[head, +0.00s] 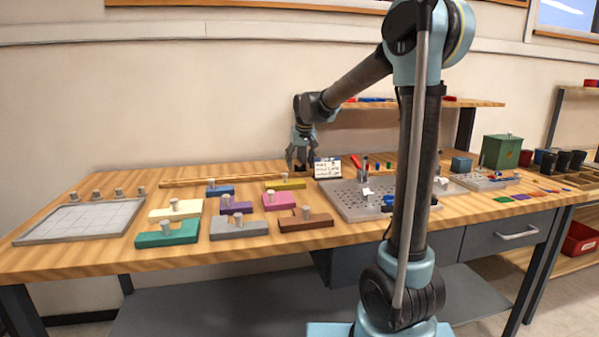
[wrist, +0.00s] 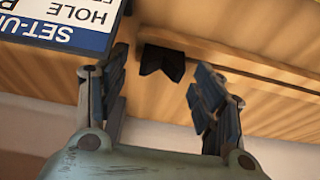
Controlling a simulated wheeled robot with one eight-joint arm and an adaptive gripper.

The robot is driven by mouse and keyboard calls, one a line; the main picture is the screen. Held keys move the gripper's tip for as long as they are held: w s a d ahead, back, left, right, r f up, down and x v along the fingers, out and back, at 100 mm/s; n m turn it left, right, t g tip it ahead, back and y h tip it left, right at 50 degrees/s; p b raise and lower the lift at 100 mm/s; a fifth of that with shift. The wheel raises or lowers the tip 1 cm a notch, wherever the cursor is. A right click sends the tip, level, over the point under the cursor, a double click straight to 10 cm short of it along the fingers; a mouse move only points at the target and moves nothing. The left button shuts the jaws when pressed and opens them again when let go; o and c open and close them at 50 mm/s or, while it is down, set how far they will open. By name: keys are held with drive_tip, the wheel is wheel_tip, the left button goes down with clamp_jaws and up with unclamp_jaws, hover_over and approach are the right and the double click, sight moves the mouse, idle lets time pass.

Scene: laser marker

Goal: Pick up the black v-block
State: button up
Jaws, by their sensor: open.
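The black v-block (wrist: 163,61) shows in the wrist view as a small dark piece with a notch. It is on the wooden tabletop beside a long wooden strip, ahead of and between my fingertips. My gripper (wrist: 158,90) is open and empty, one finger on each side of the block in the picture, with a gap between fingertips and block. In the head view my gripper (head: 301,160) points down near the back of the table, just left of the sign. I cannot make out the block clearly there.
A set-up sign (head: 328,168) stands right beside my gripper; it also shows in the wrist view (wrist: 65,22). The wooden strip (head: 222,180) runs along the table's back. Several coloured blocks with knobs, like the yellow one (head: 272,186), lie in front. A perforated metal plate (head: 350,207) is to the right.

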drive_tip(key=shift+w+f, duration=0.1)
drive_tip(key=shift+f, duration=0.2)
drive_tip(key=shift+c, duration=0.6)
drive_tip(key=c, duration=1)
drive_tip(key=shift+r, duration=0.15)
